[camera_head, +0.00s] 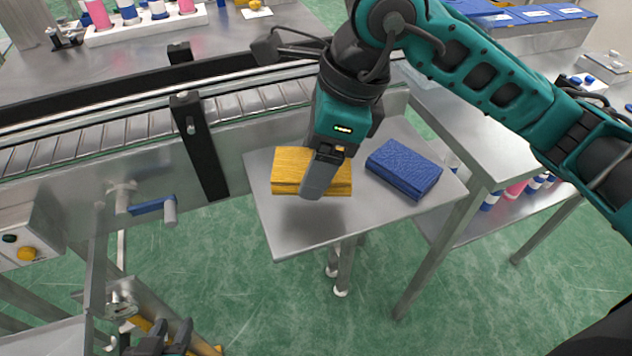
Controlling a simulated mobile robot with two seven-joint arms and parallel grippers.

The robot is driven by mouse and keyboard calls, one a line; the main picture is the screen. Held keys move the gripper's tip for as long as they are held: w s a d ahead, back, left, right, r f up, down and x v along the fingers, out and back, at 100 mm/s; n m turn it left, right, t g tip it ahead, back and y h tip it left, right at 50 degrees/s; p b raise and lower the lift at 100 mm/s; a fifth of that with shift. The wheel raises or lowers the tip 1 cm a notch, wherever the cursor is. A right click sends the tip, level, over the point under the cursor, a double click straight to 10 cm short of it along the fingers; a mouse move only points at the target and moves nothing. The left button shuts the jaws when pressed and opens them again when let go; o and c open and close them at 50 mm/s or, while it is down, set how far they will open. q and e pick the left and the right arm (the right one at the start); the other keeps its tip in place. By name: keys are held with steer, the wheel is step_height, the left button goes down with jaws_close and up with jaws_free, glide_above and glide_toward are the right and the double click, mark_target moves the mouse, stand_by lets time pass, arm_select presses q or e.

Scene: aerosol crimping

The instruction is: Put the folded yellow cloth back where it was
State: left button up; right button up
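The folded yellow cloth (291,161) lies on a small grey metal side table (300,232). The arm from the right ends in my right gripper (314,190), which points down over the middle of the cloth. Its near finger covers part of the cloth and the far finger is hidden, so I cannot tell whether it is open or shut on the cloth. My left gripper (170,334) is low at the bottom left edge, partly cut off. Its dark fingers look apart, with nothing seen between them.
A folded blue cloth (403,168) lies on the same table, just right of the yellow one. A roller conveyor (70,143) runs behind, with a dark post (198,147) and a blue-handled crank (150,207) left of the table. A metal bench (462,133) stands at the right.

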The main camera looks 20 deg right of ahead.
step_height(320, 180, down, 5)
steer(key=shift+r+b, duration=0.1)
steer(key=shift+b, duration=0.2)
arm_select(q)
steer(key=shift+w+f, duration=0.1)
steer(key=shift+w, duration=0.1)
steer(key=shift+f, duration=0.15)
arm_select(e)
steer(key=shift+f, duration=0.2)
steer(key=o, duration=0.6)
steer(key=shift+f, duration=0.1)
steer(key=shift+c, duration=0.2)
arm_select(q)
steer(key=shift+w+d+r, duration=0.1)
steer(key=shift+d+r, duration=0.05)
steer(key=shift+r, duration=0.05)
arm_select(e)
steer(key=o, duration=0.5)
steer(key=shift+c, duration=0.2)
